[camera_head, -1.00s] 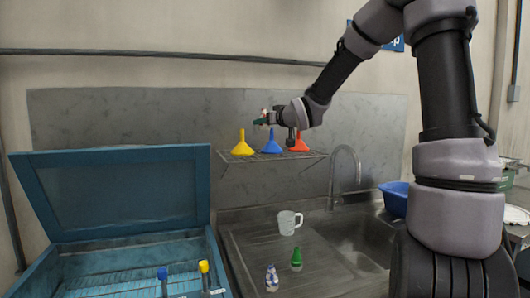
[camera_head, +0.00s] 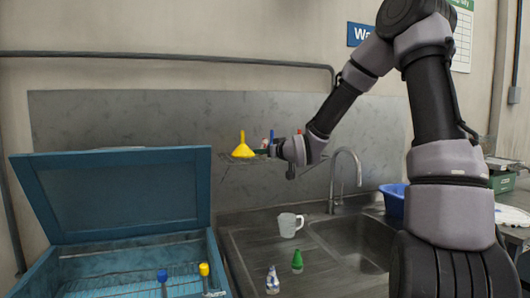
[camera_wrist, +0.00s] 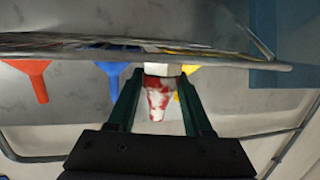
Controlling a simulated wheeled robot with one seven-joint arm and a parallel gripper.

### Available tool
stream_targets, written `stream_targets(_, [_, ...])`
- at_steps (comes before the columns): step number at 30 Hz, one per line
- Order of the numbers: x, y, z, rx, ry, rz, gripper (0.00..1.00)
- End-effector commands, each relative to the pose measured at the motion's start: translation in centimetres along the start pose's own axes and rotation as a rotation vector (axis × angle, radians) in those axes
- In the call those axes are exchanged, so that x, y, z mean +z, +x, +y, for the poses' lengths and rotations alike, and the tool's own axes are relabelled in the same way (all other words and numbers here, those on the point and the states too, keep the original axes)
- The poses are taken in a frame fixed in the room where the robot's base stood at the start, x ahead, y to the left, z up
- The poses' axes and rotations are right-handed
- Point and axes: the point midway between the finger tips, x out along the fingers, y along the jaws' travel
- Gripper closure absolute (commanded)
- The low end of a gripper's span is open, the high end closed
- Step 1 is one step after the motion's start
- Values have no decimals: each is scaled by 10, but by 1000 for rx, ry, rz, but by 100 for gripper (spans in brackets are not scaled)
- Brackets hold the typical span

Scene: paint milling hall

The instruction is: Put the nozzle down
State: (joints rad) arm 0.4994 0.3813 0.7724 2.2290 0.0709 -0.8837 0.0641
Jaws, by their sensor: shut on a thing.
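My gripper (camera_head: 262,150) is at the wall shelf, its fingers closed around the red-and-white nozzle. In the upside-down wrist view, my gripper (camera_wrist: 160,78) has one finger on each side of the nozzle (camera_wrist: 157,102). The nozzle's pale base is at the shelf's front rim (camera_wrist: 80,51) in that view; I cannot tell whether it touches the shelf. The yellow funnel (camera_head: 242,150) stands just left of my gripper. The blue funnel (camera_wrist: 113,72) and red funnel (camera_wrist: 32,76) are largely hidden behind my arm in the head view.
Below are a measuring jug (camera_head: 287,225), a green bottle (camera_head: 297,263) and a white-and-blue bottle (camera_head: 272,281) on the drainer. The sink (camera_head: 350,243) has a curved tap (camera_head: 357,165). An open blue chest (camera_head: 110,195) stands at left.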

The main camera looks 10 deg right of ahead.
Motion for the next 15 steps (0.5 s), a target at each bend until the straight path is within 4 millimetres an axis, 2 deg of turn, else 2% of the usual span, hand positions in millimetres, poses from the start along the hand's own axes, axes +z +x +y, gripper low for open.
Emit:
stream_targets(2, [3,0,0,0,1,-1,100])
stream_targets(3, [2,0,0,0,0,-1,34])
stream_targets(4, [2,0,0,0,0,0,23])
stream_targets(5, [2,0,0,0,0,0,19])
stream_targets(15, [0,0,0,0,0,0,19])
